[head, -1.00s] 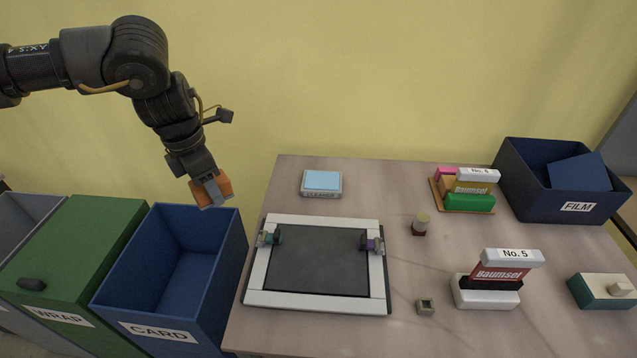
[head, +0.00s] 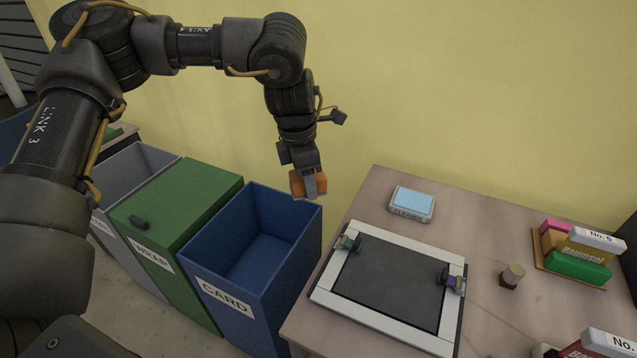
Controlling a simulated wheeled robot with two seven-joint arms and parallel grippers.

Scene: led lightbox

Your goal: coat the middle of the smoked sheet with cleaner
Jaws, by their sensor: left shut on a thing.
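A dark smoked sheet (head: 392,288) lies in the white frame of the lightbox (head: 440,262) on the table. A teal clip (head: 350,244) grips its left side and a purple clip (head: 449,280) its right side. The cleaner (head: 412,204), a pale tray with a light-blue pad and a CLEANER label, stands behind the frame. My left gripper (head: 310,188) is shut on an orange block (head: 299,183). It is in the air near the far right corner of the CARD bin, left of the cleaner and apart from it. My right gripper is not in view.
The blue CARD bin (head: 225,294) is open and looks empty. A closed green WRAP bin (head: 190,200) and an open grey bin (head: 140,165) stand left of it.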

